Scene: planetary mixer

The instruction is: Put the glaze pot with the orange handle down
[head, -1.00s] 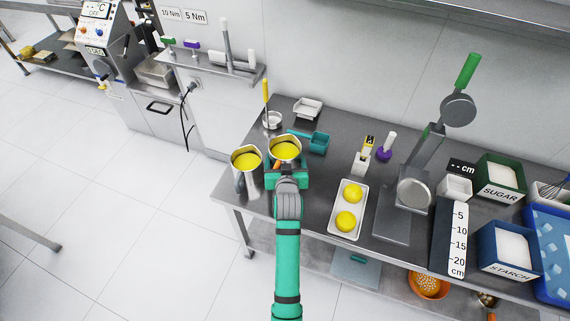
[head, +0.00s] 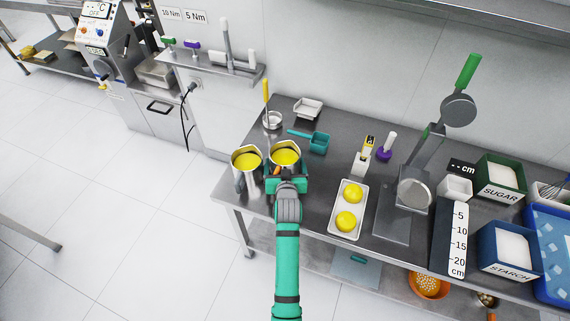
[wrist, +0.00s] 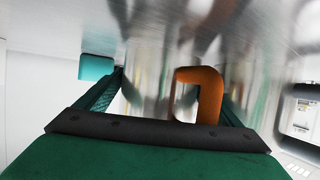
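The glaze pot with the orange handle (head: 286,157) is a steel pot full of yellow glaze. It is upright near the table's front left edge and appears to stand on the tabletop. My gripper (head: 286,177) is open around the handle, in front of the pot. A second similar pot (head: 247,161) with a grey handle stands close to its left.
A white tray with two yellow balls (head: 364,208) lies to the right. A teal scoop (head: 319,143) and a small metal cup (head: 272,120) are behind. The table's front left edge (head: 222,201) is near.

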